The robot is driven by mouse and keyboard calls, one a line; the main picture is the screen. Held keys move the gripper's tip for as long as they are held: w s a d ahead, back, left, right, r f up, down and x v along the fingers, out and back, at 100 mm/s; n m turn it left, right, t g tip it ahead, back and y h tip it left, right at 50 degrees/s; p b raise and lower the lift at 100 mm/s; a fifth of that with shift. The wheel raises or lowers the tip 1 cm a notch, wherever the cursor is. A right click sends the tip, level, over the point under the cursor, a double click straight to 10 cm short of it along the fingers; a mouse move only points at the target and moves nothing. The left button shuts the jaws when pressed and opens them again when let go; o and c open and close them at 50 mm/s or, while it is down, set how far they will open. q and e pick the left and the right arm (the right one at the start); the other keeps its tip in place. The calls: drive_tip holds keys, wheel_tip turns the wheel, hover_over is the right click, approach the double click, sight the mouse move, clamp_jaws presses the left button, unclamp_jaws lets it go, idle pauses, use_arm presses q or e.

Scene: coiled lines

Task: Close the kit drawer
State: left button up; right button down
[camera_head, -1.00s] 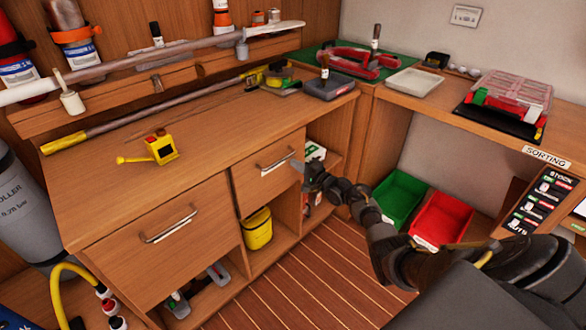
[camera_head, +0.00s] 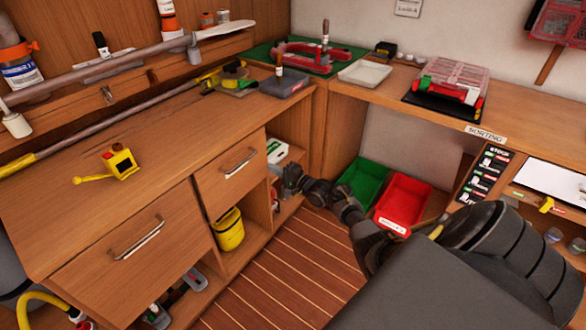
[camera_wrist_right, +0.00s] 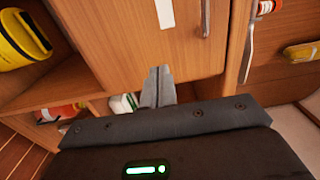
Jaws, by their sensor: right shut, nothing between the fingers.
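A small upper drawer (camera_head: 222,178) with a metal handle (camera_head: 241,163) sits under the counter. It looks about flush with the cabinet front. A larger drawer (camera_head: 110,262) with its own handle is to its left, also looking flush. No readable label shows which is the kit drawer. My right gripper (camera_head: 290,172) is right of the small drawer, apart from it in the head view. In the right wrist view its fingers (camera_wrist_right: 157,88) are shut and empty before a wooden front (camera_wrist_right: 135,45) with a white label and handle. My left gripper is out of view.
A yellow container (camera_head: 228,230) stands in the open shelf below the small drawer. Green (camera_head: 362,180) and red (camera_head: 403,200) bins stand beyond my right arm. A yellow device (camera_head: 120,163) lies on the counter. The striped floor before the cabinet is clear.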

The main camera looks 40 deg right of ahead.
drive_tip(key=v, duration=0.7)
drive_tip(key=shift+s+f+p, duration=0.2)
drive_tip(key=shift+s+p, duration=0.1)
drive_tip(key=shift+a, duration=0.15)
